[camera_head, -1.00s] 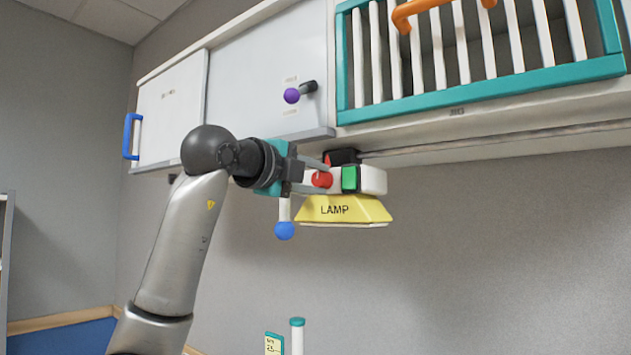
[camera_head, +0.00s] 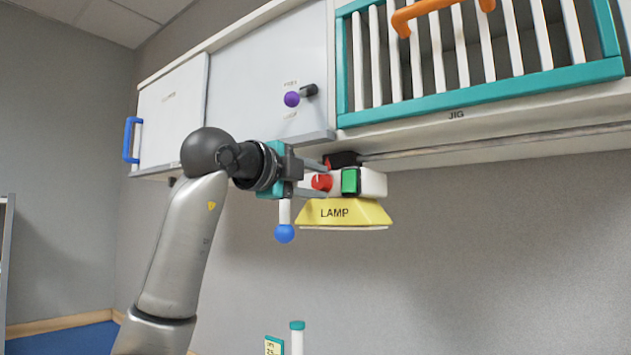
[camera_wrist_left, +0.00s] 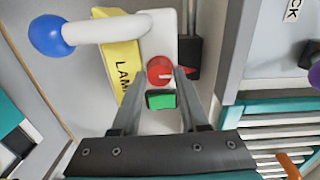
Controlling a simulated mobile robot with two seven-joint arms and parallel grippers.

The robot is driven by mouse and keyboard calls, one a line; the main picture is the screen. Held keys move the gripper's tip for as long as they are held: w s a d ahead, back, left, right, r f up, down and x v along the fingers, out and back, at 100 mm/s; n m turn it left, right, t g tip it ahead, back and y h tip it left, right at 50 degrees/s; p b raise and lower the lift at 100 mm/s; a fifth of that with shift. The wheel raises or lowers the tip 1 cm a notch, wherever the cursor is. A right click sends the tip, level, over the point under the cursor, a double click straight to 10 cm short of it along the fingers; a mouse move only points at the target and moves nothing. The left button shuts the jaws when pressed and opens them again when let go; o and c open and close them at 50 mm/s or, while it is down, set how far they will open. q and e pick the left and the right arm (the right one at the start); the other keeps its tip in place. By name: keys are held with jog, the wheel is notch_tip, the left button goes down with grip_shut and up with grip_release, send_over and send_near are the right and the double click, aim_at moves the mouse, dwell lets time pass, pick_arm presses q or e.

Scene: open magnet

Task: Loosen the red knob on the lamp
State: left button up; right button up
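The lamp (camera_head: 345,212) has a yellow shade marked LAMP and a white housing under the cabinet. Its red knob (camera_head: 322,182) sits on the front of the housing; it shows in the left wrist view (camera_wrist_left: 160,70) with a pale line on its face. My left gripper (camera_head: 325,180) is at the knob. In the left wrist view its two fingers (camera_wrist_left: 159,73) lie on either side of the knob, apart, with small gaps seeming to show. Contact is not clear. A green switch (camera_head: 350,181) is beside the knob. My right gripper is out of view.
A white arm with a blue ball (camera_head: 285,233) hangs below my left gripper. Above are a cabinet panel with a purple knob (camera_head: 292,99) and a teal-framed rack (camera_head: 480,92). A black block (camera_head: 343,159) sits behind the lamp housing.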

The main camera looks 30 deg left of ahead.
pick_arm(q)
jog(key=shift+o, duration=0.2)
jog(key=shift+s, duration=0.1)
jog(key=shift+s+a, duration=0.1)
jog(key=shift+s, duration=0.25)
jog(key=s+a+b, duration=0.1)
jog(key=s+b, duration=0.2)
jog(key=s, duration=1.1)
jog(key=shift+s+r, duration=0.15)
jog(key=shift+r, duration=0.15)
